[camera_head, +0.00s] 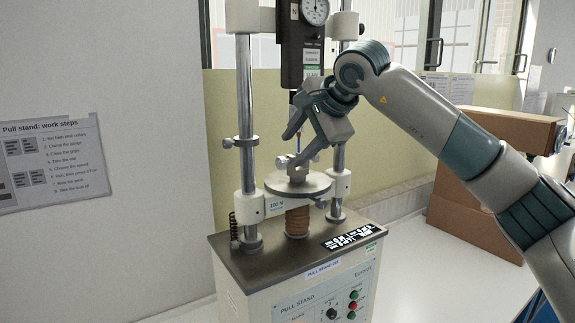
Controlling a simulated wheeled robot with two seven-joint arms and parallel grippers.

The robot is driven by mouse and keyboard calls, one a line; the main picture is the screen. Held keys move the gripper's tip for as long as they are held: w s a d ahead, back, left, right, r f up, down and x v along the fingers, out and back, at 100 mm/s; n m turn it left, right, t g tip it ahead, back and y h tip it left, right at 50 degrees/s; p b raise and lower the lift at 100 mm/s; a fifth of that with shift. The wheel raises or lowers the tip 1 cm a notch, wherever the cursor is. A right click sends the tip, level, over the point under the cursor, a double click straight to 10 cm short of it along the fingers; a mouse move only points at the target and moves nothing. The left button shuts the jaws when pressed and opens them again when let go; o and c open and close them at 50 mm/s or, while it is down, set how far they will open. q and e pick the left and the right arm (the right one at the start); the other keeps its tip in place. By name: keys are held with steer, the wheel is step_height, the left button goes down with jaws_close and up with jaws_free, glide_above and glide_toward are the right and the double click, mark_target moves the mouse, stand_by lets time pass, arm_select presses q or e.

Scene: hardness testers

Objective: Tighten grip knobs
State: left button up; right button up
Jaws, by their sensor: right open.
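The pull stand (292,262) stands on a white bench, with a round metal plate (318,186) on its lower crosshead. A small metal grip with a side knob (282,161) sits above the plate. My right gripper (295,149) comes in from the right, its open fingers pointing down and left just above this grip. I cannot tell whether a finger touches the knob. The gauge (301,45) with a round dial hangs from the top crosshead. The gripper covers the space below the gauge, so any upper grip there is hidden. My left gripper is not in view.
Two chrome columns (244,105) with collars flank the grips. A spring stands at the left column's foot. A control panel (330,303) with coloured buttons is on the front. Cardboard boxes (470,215) stand behind my right arm. A work-steps sheet (50,160) hangs on the left wall.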

steer(key=b+v, duration=0.2)
steer(key=v, duration=0.6)
steer(key=shift+s+d+r, duration=0.15)
steer(key=shift+d, duration=0.05)
